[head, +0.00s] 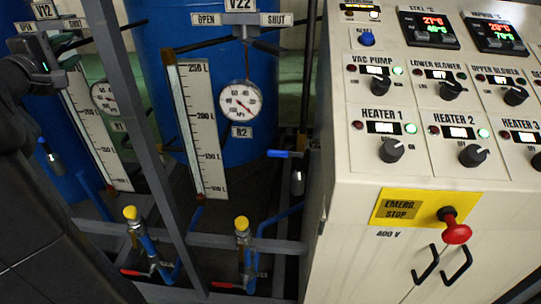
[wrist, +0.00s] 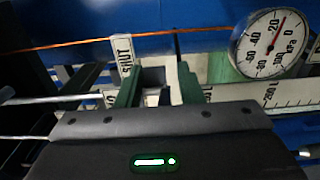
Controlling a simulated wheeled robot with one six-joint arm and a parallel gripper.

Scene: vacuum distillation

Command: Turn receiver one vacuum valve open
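The receiver one vacuum valve is at the upper left of the head view, by the tag reading V12 (head: 43,10) and the SHUT plate (head: 70,23). My gripper (head: 45,65) is in front of it there, its fingertips not clearly seen. In the wrist view, my gripper (wrist: 158,88) has its two green fingers apart, with pale plates and a dark grey part behind and between them. The SHUT plate (wrist: 122,54) is just beyond the left finger. I cannot make out the valve handle or whether a finger touches it.
Receiver one's dial gauge (wrist: 270,43) and level scale (wrist: 278,95) are close on the right in the wrist view. A grey frame post (head: 125,95) stands between the two blue tanks. The control cabinet (head: 420,220) fills the right of the head view.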

